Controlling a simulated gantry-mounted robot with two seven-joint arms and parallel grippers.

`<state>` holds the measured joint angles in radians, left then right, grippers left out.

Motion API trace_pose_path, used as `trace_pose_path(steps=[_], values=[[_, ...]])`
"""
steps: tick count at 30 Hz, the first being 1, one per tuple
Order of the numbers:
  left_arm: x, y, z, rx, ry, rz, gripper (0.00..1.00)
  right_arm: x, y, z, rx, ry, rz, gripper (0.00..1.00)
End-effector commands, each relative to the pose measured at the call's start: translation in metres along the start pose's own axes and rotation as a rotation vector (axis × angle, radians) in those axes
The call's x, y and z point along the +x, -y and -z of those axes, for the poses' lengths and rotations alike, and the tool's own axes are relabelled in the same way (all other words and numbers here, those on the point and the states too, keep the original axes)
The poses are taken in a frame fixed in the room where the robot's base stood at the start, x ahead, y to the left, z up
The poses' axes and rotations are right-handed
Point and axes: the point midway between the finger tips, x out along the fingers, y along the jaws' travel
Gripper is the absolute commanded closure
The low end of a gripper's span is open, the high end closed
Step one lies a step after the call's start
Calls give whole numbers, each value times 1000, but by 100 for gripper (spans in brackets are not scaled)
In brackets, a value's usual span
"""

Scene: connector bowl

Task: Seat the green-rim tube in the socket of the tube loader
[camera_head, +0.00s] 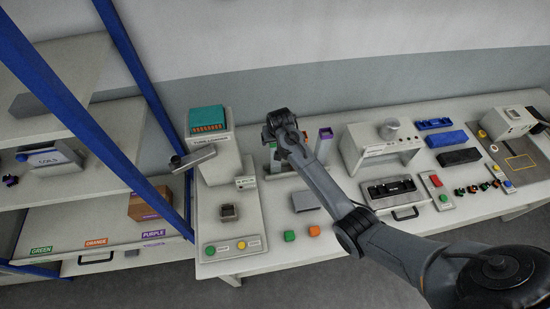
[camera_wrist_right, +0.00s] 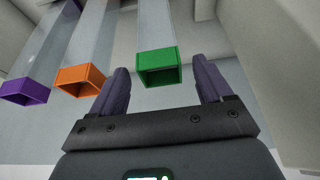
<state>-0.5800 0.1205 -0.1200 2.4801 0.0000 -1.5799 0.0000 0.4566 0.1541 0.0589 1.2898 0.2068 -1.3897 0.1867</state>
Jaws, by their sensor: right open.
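The green-rim tube (camera_wrist_right: 158,68) is a clear square tube with a green end. In the right wrist view its rim lies between the two spread fingers of my right gripper (camera_wrist_right: 163,74), with gaps on both sides. In the head view my right wrist (camera_head: 281,125) covers most of the tubes, and the fingertips are hidden. The tube loader (camera_head: 213,150) appears to be the white machine with a teal block on top. A small dark square holder (camera_head: 228,212), perhaps its socket, sits on its base. My left gripper is not in view.
An orange-rim tube (camera_wrist_right: 80,80) and a purple-rim tube (camera_wrist_right: 24,92) stand beside the green one. Green (camera_head: 290,236) and orange (camera_head: 314,231) buttons are in front. A white machine (camera_head: 378,145) stands to the right. A blue-posted shelf (camera_head: 150,100) rises at the left.

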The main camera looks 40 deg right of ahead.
Motion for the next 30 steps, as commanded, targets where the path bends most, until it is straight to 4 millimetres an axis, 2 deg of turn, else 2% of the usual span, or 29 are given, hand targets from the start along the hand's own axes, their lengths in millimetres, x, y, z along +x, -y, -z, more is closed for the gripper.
trace_pose_path(steps=[1, 6, 17, 30], values=[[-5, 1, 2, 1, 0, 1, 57, 5, 0, -2, 0, 4, 0, 21], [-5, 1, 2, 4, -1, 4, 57, 23, 1, -2, -1, 1, 1, 21], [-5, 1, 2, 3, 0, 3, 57, 29, 1, -2, -1, 0, 1, 23], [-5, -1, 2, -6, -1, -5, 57, 29, 0, -2, -1, 0, 1, 90]])
